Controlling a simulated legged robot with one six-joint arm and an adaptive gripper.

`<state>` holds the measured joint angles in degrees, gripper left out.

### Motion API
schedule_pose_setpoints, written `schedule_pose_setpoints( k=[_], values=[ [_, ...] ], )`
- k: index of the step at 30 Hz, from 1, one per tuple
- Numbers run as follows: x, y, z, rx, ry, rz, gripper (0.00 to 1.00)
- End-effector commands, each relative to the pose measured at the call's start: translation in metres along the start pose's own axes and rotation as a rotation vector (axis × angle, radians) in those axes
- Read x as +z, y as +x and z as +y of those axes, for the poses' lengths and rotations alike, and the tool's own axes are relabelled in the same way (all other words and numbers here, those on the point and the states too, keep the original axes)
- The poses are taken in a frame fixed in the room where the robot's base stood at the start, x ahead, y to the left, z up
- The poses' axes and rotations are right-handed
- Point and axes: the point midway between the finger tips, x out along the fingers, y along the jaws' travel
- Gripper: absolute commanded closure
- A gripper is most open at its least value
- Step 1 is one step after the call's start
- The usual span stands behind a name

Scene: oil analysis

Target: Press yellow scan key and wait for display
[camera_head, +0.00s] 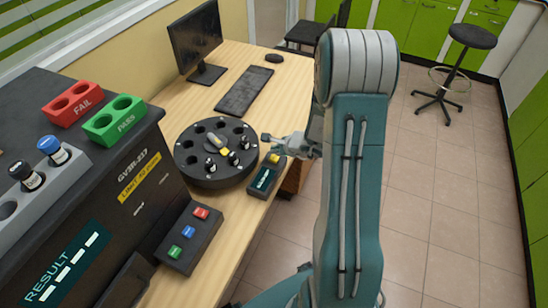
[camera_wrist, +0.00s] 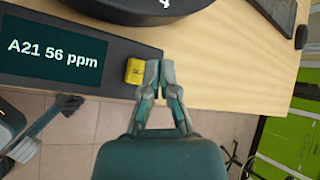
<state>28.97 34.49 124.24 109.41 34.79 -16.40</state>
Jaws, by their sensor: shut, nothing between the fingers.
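The yellow scan key (camera_wrist: 135,71) sits on a dark handheld-size device at the table's front edge; it also shows in the head view (camera_head: 275,158). The device's display (camera_wrist: 52,50) is lit and reads "A21 56 ppm" in the wrist view. In the head view the display (camera_head: 264,180) is too small to read. My gripper (camera_wrist: 160,66) is shut and empty, its fingertips just right of the yellow key in the wrist view. I cannot tell whether they touch it. In the head view my gripper (camera_head: 270,138) is beside the key end of the device.
A round black carousel (camera_head: 205,178) with several vials stands left of the device. A dark analyser (camera_head: 110,150) with RESULT panel, red FAIL rack (camera_head: 77,101) and green PASS rack (camera_head: 115,120) is further left. A button box (camera_head: 188,236), keyboard (camera_head: 244,90) and monitor (camera_head: 195,40) share the table.

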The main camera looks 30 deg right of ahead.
Motion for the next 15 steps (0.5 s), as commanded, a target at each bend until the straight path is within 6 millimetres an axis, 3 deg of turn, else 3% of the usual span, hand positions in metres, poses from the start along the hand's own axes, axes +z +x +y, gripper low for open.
schedule_pose_setpoints(
  k=[15],
  values=[
    [-0.0066, 0.0086, 0.0066, -0.001, -0.001, 0.001, 1.00]
  ],
)
